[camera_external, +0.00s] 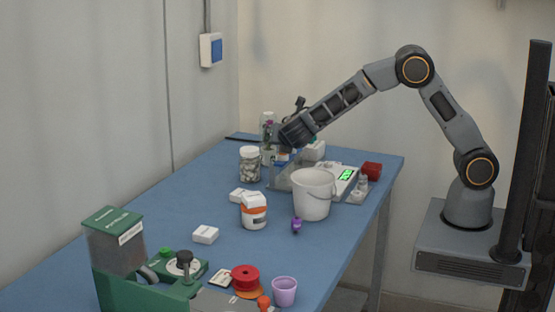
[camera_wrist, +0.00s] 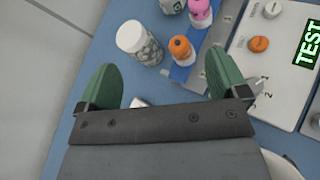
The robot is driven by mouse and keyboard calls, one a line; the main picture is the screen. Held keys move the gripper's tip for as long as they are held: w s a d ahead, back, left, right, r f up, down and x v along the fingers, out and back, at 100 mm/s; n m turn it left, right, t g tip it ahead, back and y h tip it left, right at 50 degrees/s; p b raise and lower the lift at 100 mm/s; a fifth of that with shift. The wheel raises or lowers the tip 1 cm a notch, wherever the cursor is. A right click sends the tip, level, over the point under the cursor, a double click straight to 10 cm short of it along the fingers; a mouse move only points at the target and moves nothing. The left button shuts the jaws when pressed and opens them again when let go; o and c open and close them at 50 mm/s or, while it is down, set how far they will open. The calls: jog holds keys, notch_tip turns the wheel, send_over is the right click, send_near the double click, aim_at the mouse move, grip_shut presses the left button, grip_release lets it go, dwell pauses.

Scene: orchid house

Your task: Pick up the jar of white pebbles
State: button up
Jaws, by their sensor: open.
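The jar of white pebbles (camera_external: 249,165) is clear with a white lid and stands upright on the blue table toward the back, left of my wrist. In the wrist view the jar (camera_wrist: 150,52) is ahead of my fingers, its white lid toward the camera and pale pebbles showing through its side. My gripper (camera_wrist: 160,74) has two green fingers spread wide with nothing between them. The jar is beyond the fingertips, nearer the left finger, and apart from both. In the external view the fingers are hard to make out among the things behind the bucket.
An orange-capped bottle (camera_wrist: 180,50) and a pink-topped one (camera_wrist: 200,12) stand close right of the jar. A white bucket (camera_external: 313,195), a device with a green display (camera_external: 347,175), an orange-banded tub (camera_external: 254,216) and small white boxes (camera_external: 205,235) are nearby. Table left of the jar is clear.

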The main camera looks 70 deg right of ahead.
aim_at(250, 150)
jog(key=w+f+n, duration=0.1)
jog(key=w+f, duration=0.1)
jog(key=w, duration=0.1)
jog(key=w+d+f+n+t, duration=0.1)
jog(key=w+f+n, duration=0.1)
jog(key=w, duration=0.1)
jog(key=w+f+n+t, duration=0.1)
jog(key=w+f, duration=0.1)
jog(key=w, duration=0.1)
jog(key=shift+w+d+p, duration=0.2)
jog(key=shift+d+p, duration=0.05)
jog(key=shift+p, duration=0.15)
jog(key=shift+p+x, duration=0.9)
jog(key=shift+x, duration=2.2)
jog(key=shift+d+r, duration=0.1)
jog(key=shift+r, duration=0.05)
jog(key=shift+c, duration=0.3)
jog(key=c, duration=1.2)
